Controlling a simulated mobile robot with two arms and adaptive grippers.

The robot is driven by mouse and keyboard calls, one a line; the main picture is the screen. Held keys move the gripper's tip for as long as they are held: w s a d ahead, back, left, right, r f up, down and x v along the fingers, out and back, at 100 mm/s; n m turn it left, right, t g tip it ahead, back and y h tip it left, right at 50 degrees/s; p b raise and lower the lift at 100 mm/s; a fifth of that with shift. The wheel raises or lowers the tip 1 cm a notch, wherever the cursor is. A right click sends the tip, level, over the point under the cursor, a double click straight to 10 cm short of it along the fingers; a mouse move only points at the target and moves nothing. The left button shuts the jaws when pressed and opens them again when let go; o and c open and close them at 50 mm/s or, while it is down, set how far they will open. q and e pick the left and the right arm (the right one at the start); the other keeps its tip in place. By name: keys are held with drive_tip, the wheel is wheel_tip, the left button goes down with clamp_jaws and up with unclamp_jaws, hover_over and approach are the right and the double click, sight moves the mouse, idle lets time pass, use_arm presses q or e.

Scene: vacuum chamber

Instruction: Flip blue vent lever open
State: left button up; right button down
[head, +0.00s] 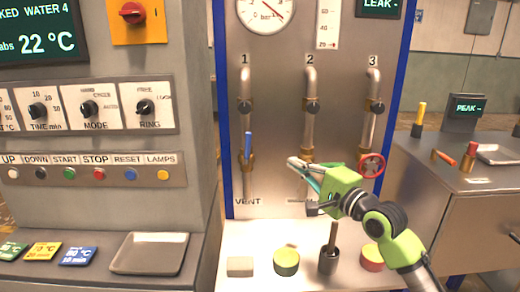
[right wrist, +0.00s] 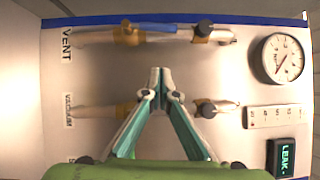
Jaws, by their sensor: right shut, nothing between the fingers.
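The blue vent lever (head: 248,146) stands upright, in line with pipe 1 on the metal panel, above the VENT label (head: 248,202). In the right wrist view the lever (right wrist: 153,28) lies along its pipe near the top. My right gripper (head: 292,162) comes in from the lower right. Its tips are to the right of the lever and a little lower, apart from it, near pipe 2. In the right wrist view its fingertips (right wrist: 158,76) are together and empty, between the vent pipe and the middle pipe. My left gripper is not in view.
Pipe 2 (head: 309,130) is partly hidden behind my gripper. A red wheel valve (head: 371,165) sits on pipe 3, right of my gripper. On the ledge below stand a beige block (head: 240,267), a green-topped round piece (head: 286,261) and a dark cup (head: 328,262) with a rod.

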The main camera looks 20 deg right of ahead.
sight(248, 146)
drive_tip(key=a+p+x, duration=0.2)
drive_tip(key=p+x, duration=0.2)
drive_tip(key=x, duration=0.8)
drive_tip(key=shift+a, duration=0.4)
drive_tip(key=shift+r, duration=0.15)
drive_tip(key=p, duration=0.1)
drive_tip(key=a+n+p, duration=0.1)
drive_tip(key=p, duration=0.1)
drive_tip(key=shift+w+a+r+g, duration=0.15)
drive_tip(key=shift+a+r+g, duration=0.1)
drive_tip(key=shift+g, duration=0.05)
drive_tip(key=shift+p, duration=0.3)
